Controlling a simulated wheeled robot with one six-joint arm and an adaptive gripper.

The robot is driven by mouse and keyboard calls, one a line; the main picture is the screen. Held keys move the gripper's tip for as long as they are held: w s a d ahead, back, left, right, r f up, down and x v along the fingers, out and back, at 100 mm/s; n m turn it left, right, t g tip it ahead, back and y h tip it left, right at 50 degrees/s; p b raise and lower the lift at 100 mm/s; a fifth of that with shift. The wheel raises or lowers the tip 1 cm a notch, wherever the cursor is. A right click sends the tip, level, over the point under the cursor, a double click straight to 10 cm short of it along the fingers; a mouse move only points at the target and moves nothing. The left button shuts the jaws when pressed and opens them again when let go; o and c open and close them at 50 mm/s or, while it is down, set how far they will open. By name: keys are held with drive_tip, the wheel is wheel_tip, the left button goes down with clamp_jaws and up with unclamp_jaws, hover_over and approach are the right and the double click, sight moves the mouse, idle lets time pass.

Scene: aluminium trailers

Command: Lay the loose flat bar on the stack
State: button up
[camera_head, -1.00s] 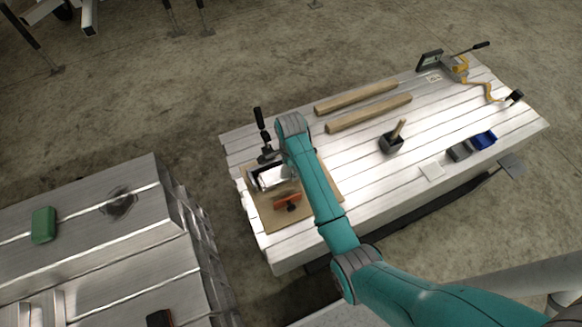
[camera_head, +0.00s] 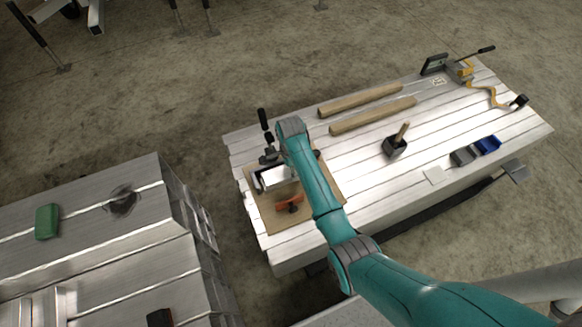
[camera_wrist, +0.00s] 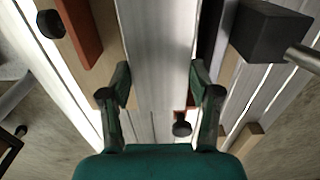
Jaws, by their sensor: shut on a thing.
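My gripper (camera_wrist: 163,98) has a teal finger on each side of a wide silver flat bar (camera_wrist: 158,45) and is shut on it. The bar runs away from the fingers to the top edge of the wrist view. In the head view my wrist hides the gripper. A bright metal piece (camera_head: 279,177) shows over the tan board (camera_head: 262,208), left of my wrist. I cannot tell how much of it is the held bar and how much is the stack, or whether they touch.
An orange clamp (camera_head: 288,203) lies in front of the metal piece. A gap separates the left metal table (camera_head: 100,255).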

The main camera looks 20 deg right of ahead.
drive_tip(key=shift+f, duration=1)
drive_tip(key=shift+f, duration=0.1)
drive_tip(key=o, duration=1.7)
wheel_tip(320, 180, up, 12)
